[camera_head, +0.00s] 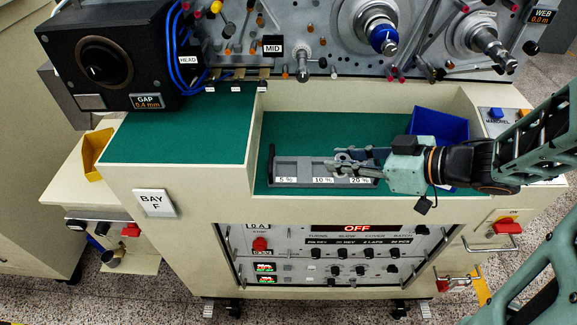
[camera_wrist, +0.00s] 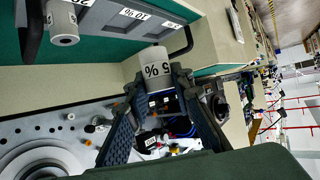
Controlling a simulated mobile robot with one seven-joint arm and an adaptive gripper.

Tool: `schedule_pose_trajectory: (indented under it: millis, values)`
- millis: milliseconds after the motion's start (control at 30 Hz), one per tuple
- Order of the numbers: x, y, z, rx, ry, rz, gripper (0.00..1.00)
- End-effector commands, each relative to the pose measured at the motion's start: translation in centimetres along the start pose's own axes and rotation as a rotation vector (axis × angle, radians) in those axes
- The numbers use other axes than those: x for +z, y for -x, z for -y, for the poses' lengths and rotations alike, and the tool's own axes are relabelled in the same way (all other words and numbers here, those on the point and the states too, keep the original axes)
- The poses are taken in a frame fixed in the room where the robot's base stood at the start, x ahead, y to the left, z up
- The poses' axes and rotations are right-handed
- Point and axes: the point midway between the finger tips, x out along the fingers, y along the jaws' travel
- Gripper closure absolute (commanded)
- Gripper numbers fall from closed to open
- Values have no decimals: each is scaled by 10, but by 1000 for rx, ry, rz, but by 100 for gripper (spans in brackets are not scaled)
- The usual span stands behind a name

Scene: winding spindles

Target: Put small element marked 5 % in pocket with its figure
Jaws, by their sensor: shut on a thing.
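A small grey cylinder marked 5 % (camera_wrist: 155,62) is held between the fingertips of my gripper (camera_wrist: 157,82) in the wrist view. My gripper in the head view (camera_head: 342,164) is above the middle to right part of the grey tray (camera_head: 272,166). The tray has pockets labelled 5 %, 10 % and a third label at the right, partly hard to read. It also shows in the wrist view (camera_wrist: 100,42), with the 10 % label visible. The 5 % pocket at the tray's left end looks empty in the head view. The held element is apart from the tray.
Another grey cylinder (camera_wrist: 63,28) stands near the tray's third-label end in the wrist view. A blue bin (camera_head: 440,124) stands behind my wrist. The green surface (camera_head: 300,130) behind the tray is clear. Raised cream walls (camera_head: 254,140) border the recess. A spindle panel rises behind.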

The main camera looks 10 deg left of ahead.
Motion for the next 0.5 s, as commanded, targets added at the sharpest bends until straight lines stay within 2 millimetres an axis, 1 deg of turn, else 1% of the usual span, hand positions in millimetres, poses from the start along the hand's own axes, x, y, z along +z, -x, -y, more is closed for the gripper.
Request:
schedule_pose_trajectory:
  millis: [67,167,300,400,500]
  values:
    - [2,-10,5,-20,10,-1,100]
    - [2,-32,7,-25,10,-1,100]
    - [2,-69,7,-23,10,0,100]
    - [1,-91,7,-21,10,-1,100]
    - [0,-105,7,-19,10,0,100]
